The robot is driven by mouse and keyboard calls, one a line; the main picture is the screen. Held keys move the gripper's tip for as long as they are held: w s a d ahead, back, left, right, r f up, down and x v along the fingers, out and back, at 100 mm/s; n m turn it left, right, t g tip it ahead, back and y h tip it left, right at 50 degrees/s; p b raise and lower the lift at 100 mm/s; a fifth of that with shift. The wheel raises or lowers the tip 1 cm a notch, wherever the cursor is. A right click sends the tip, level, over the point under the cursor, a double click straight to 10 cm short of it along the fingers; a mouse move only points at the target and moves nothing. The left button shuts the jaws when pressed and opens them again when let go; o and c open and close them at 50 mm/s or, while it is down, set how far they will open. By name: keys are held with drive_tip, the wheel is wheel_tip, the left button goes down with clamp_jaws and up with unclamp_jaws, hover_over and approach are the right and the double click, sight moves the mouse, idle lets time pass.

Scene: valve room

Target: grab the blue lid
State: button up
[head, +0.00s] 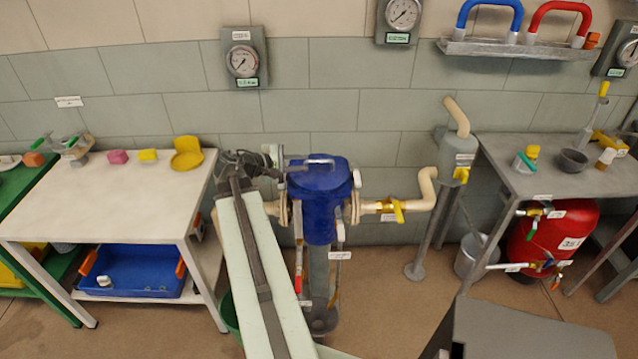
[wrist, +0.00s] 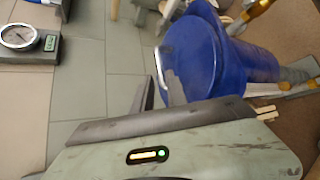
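The blue lid (head: 320,178) sits on top of a blue vessel (head: 319,220) on a pipe stand in the middle of the head view. A thin metal bar handle (head: 312,161) stands on the lid. In the wrist view the lid (wrist: 192,55) fills the upper middle, with its pale handle (wrist: 159,68) on the near side. My gripper (wrist: 158,92) is open, with its two dark fingers apart and pointing at the lid. The near end of the handle shows between the fingers. I cannot tell whether they touch it. In the head view my gripper (head: 283,163) is left of the handle.
Pipes with a yellow valve handle (head: 398,211) run right from the vessel. A white table (head: 115,205) with small items is at left; a grey table (head: 530,180) is at right. Gauges (head: 243,60) and a rack (head: 510,48) hang on the wall.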

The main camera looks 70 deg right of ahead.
sight(315, 162)
drive_tip(key=shift+s+d+r, duration=0.1)
drive_tip(key=shift+s+d, duration=0.05)
drive_tip(key=shift+s, duration=0.05)
drive_tip(key=b+x, duration=0.1)
drive_tip(key=x, duration=0.1)
drive_tip(key=b+x, duration=0.1)
drive_tip(key=x, duration=0.1)
drive_tip(key=b+x, duration=0.1)
drive_tip(key=x, duration=0.2)
drive_tip(key=shift+w+f, duration=0.15)
drive_tip(key=shift+f, duration=0.15)
drive_tip(key=shift+s+d, duration=0.2)
drive_tip(key=shift+d, duration=0.1)
clamp_jaws()
drive_tip(key=shift+r, duration=0.1)
idle(0.7)
